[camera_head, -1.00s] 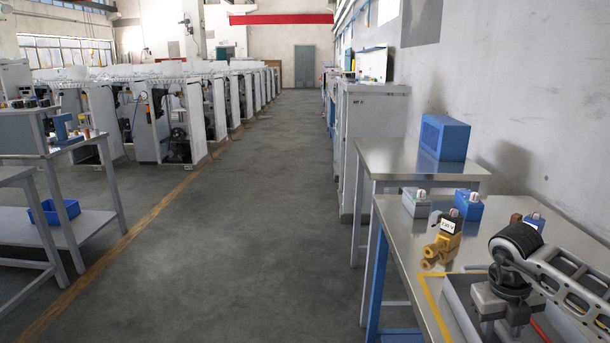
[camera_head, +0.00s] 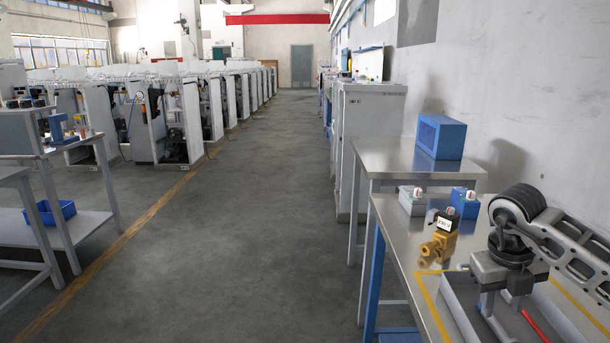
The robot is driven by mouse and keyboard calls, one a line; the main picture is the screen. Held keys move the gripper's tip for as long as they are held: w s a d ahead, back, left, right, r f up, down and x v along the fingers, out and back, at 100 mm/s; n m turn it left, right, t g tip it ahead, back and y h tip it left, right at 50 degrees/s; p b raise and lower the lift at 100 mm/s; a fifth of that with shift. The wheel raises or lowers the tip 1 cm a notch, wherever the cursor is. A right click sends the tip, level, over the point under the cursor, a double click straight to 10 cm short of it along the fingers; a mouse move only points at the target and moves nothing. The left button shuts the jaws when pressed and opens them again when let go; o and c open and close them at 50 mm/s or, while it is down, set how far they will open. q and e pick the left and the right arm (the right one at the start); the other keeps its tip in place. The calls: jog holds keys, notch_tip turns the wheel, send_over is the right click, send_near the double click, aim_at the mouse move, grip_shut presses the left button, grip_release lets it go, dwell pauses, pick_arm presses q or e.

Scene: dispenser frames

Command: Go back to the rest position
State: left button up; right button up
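My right arm comes in from the right, over the near metal table (camera_head: 395,232). My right gripper (camera_head: 501,303) points down above a grey tray-like fixture (camera_head: 462,305) on that table. Its two fingers look apart, with nothing seen between them. The lower tips are close to the fixture, and I cannot tell whether they touch it. My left gripper is not in view.
A brass valve with a black top (camera_head: 441,240) stands left of the gripper. Behind it are a grey box (camera_head: 412,203) and a blue box (camera_head: 464,205) with switches. A larger blue box (camera_head: 440,137) sits on the farther table. The aisle floor (camera_head: 270,220) is clear.

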aim_at(499, 328)
jog(key=x, duration=0.5)
jog(key=shift+s+d+f, duration=0.1)
jog(key=shift+f, duration=0.15)
jog(key=shift+d+f, duration=0.1)
jog(key=shift+f, duration=0.05)
jog(key=v, duration=0.3)
jog(key=shift+d+r, duration=0.25)
jog(key=s+r, duration=0.2)
jog(key=s+r+b, duration=0.1)
jog(key=s+r, duration=0.1)
jog(key=r, duration=0.1)
jog(key=shift+s+a, duration=0.1)
jog(key=shift+s, duration=0.1)
jog(key=s+r+b, duration=0.2)
jog(key=s+r, duration=0.2)
jog(key=s, duration=0.5)
jog(key=w+a+r+n+y+p, duration=0.1)
jog(key=w+a+n, duration=0.2)
jog(key=a+n, duration=0.7)
jog(key=w+a+r+n+y+p, duration=0.1)
jog(key=a+n, duration=0.9)
jog(key=n, duration=1.4)
jog(key=shift+w+a+r+g+p, duration=0.2)
jog(key=shift+w+r+g+p, duration=0.15)
jog(key=shift+w+r, duration=0.5)
jog(key=shift+a, duration=0.1)
